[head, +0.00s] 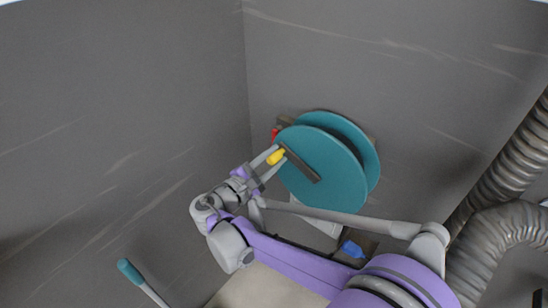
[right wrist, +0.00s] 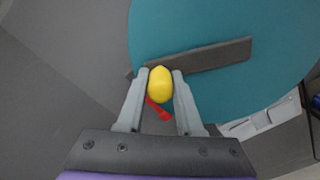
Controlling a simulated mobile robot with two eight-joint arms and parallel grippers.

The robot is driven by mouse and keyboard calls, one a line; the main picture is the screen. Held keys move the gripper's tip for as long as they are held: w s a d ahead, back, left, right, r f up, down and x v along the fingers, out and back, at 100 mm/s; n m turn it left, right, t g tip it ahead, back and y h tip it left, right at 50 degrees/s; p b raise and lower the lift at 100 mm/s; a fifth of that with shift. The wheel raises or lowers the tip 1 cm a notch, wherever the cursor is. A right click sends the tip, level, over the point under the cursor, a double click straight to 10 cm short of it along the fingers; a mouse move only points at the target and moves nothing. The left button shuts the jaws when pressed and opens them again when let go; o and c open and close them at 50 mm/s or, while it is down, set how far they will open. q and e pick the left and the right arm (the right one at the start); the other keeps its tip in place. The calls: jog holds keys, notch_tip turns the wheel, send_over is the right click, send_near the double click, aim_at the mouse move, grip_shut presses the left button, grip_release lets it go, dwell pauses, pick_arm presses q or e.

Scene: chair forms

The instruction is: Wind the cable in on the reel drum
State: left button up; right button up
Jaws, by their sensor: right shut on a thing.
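The reel drum (head: 322,160) has two teal discs and stands at the wall in the middle of the head view. A dark crank arm (head: 303,167) lies across its near disc, with a yellow knob (head: 275,157) at its outer end. My right gripper (head: 277,158) is shut on the yellow knob. In the right wrist view the knob (right wrist: 160,85) sits between the two grey fingers, with the crank arm (right wrist: 215,59) running to the right over the teal disc (right wrist: 200,28). I cannot make out the cable. My left gripper is not in view.
A red part (head: 275,134) shows at the drum's left edge. A blue object (head: 352,249) lies below the drum, behind my right arm. Ribbed grey ducts (head: 490,245) stand at the right. A teal-ended rod (head: 130,272) is at the lower left. The grey wall (head: 120,110) at left is bare.

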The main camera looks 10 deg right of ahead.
jog(key=o, duration=0.6)
jog(key=f+b, duration=0.2)
jog(key=f, duration=0.1)
jog(key=f+b, duration=0.1)
jog(key=shift+w+a+f, duration=0.3)
jog(key=shift+w, duration=0.05)
jog(key=shift+f, duration=0.1)
